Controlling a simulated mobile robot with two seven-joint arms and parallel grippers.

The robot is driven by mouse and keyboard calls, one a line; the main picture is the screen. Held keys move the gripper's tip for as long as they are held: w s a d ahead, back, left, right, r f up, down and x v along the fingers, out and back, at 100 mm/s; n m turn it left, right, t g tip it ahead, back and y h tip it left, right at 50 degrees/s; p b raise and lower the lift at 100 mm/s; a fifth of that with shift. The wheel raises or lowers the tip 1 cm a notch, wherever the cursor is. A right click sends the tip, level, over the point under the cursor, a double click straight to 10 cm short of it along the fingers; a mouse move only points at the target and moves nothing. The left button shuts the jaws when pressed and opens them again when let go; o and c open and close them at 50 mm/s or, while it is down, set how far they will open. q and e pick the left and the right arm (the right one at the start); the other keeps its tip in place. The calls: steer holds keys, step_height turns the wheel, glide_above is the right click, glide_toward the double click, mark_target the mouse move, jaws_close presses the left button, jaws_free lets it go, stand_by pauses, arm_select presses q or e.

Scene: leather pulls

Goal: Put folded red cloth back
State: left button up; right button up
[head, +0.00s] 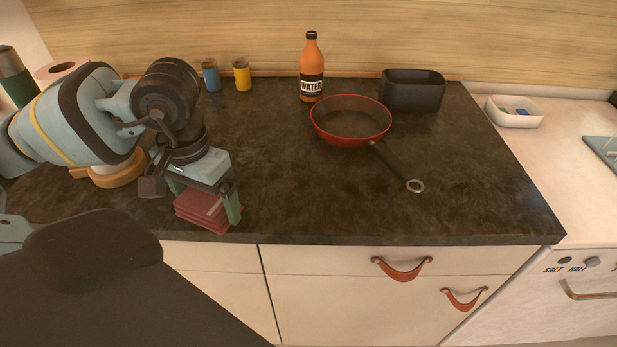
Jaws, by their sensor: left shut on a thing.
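The folded red cloth (198,211) is a small layered stack at the front left of the dark countertop. My left gripper (208,203) comes down over it from above, with green fingers on either side, and is shut on it. The cloth is close to the counter's front edge; I cannot tell whether it touches the counter. Part of the cloth is hidden by the fingers. My right gripper is not in view.
A red frying pan (352,120), an orange water bottle (311,70) and a black bin (411,91) stand toward the back. Blue (211,76) and yellow (242,75) cups are behind my arm. The counter's middle is clear. Drawers with leather pulls (402,270) are below.

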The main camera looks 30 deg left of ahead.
arm_select(q)
steer(key=shift+w+a+r, duration=0.1)
steer(key=shift+a+r, duration=0.05)
steer(key=shift+r, duration=0.35)
steer(key=shift+w, duration=0.15)
steer(key=w+d+p, duration=0.1)
steer(key=w, duration=0.3)
steer(key=w+d+f, duration=0.1)
steer(key=w+d, duration=0.1)
steer(key=w, duration=0.2)
steer(key=w+d+p, duration=0.1)
steer(key=w+d, duration=0.1)
steer(key=w, duration=0.2)
steer(key=shift+w+d+f+p, duration=0.15)
steer(key=shift+w+d+p, duration=0.1)
steer(key=shift+p, duration=0.05)
steer(key=shift+w+d, duration=0.1)
steer(key=shift+w, duration=0.25)
steer(key=shift+w+f, duration=0.1)
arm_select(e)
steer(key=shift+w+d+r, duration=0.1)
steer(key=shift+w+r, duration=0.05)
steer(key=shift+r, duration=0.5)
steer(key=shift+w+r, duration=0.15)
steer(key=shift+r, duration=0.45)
arm_select(q)
steer(key=shift+w+d, duration=0.1)
